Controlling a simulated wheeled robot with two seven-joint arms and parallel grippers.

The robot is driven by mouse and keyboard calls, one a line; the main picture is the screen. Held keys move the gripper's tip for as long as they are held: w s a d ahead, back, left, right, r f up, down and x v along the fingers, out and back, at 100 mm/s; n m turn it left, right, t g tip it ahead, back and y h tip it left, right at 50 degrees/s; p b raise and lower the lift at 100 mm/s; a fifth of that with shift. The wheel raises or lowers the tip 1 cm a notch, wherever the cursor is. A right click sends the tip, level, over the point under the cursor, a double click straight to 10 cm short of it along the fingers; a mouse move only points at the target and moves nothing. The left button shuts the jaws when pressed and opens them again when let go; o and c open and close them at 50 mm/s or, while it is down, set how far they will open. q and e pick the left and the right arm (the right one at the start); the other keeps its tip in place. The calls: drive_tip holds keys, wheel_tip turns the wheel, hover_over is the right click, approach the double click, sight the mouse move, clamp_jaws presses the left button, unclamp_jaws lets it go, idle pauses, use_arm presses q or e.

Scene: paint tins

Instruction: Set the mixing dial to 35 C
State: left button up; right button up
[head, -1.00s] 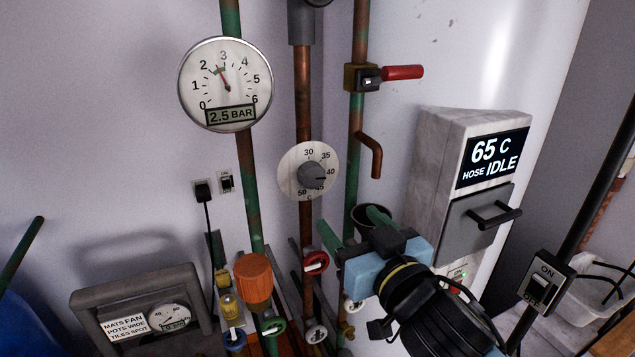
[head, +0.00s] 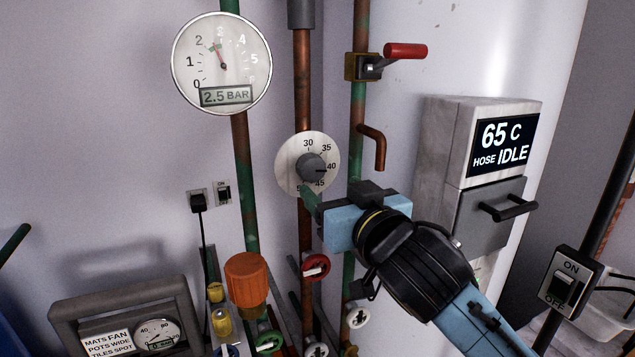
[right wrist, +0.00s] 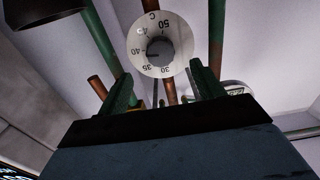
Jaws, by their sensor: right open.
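The mixing dial (head: 288,168) is a round white plate with a grey knob (head: 310,167) at its centre. The knob's dark mark points at about 40, and 35 is the number just above it. In the right wrist view the dial (right wrist: 171,24) appears upside down. My right gripper (head: 316,203) is just below and slightly right of the dial in the head view, and one green finger overlaps the plate's lower edge. My left gripper is out of view.
A copper pipe (head: 303,90) runs behind the dial. A red-handled valve (head: 405,51) and a bent spout (head: 379,150) are to its right. A grey box (head: 440,140) reads 65 C, HOSE IDLE. A pressure gauge (head: 243,65) hangs at upper left. Wheel valves (head: 315,267) are below.

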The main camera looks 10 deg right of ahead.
sight(316, 172)
drive_tip(key=w, duration=0.3)
drive_tip(key=w+a, duration=0.1)
drive_tip(key=w, duration=0.3)
drive_tip(key=shift+a, duration=0.2)
drive_tip(key=c, duration=1)
drive_tip(key=shift+p, duration=0.35)
drive_tip(key=n+p, duration=0.4)
drive_tip(key=p, duration=0.1)
drive_tip(key=shift+d+r+n, duration=0.1)
drive_tip(key=shift+r+n, duration=0.1)
drive_tip(key=shift+n, duration=0.2)
drive_tip(key=shift+f+n+p, duration=0.1)
drive_tip(key=shift+n+p, duration=1.95)
drive_tip(key=shift+n, duration=0.45)
